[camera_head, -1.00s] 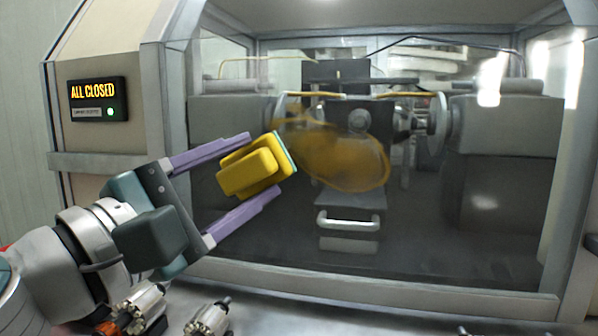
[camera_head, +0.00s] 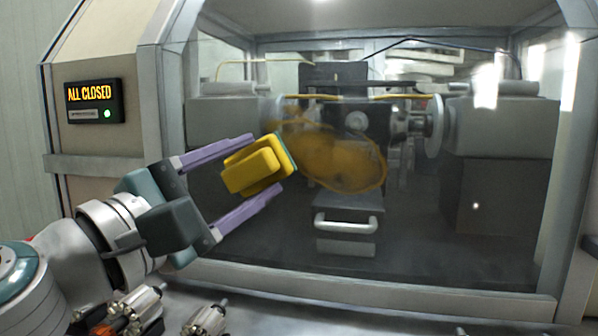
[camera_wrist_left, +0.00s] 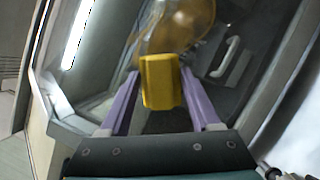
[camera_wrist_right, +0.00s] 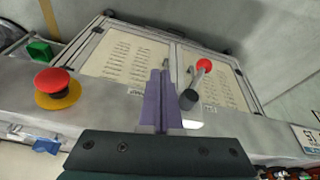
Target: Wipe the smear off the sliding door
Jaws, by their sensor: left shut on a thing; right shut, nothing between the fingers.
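My left gripper (camera_head: 262,168) is shut on a yellow wiping block (camera_head: 250,170) with a thin teal edge on its far face. The block also shows between the purple fingers in the left wrist view (camera_wrist_left: 162,82). It is held at the left end of the amber smear (camera_head: 345,160) on the clear sliding door (camera_head: 450,250). I cannot tell whether the teal face touches the door. The smear also shows beyond the block in the left wrist view (camera_wrist_left: 185,28). My right gripper (camera_wrist_right: 160,100) is shut and empty, in the right wrist view only.
A lit sign (camera_head: 93,101) reads "ALL CLOSED". The door has a silver handle (camera_head: 346,222). Armatures (camera_head: 135,310) lie at the front left. In the right wrist view are a red push button (camera_wrist_right: 57,85), a red-knobbed lever (camera_wrist_right: 197,80) and a panel with printed sheets (camera_wrist_right: 125,52).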

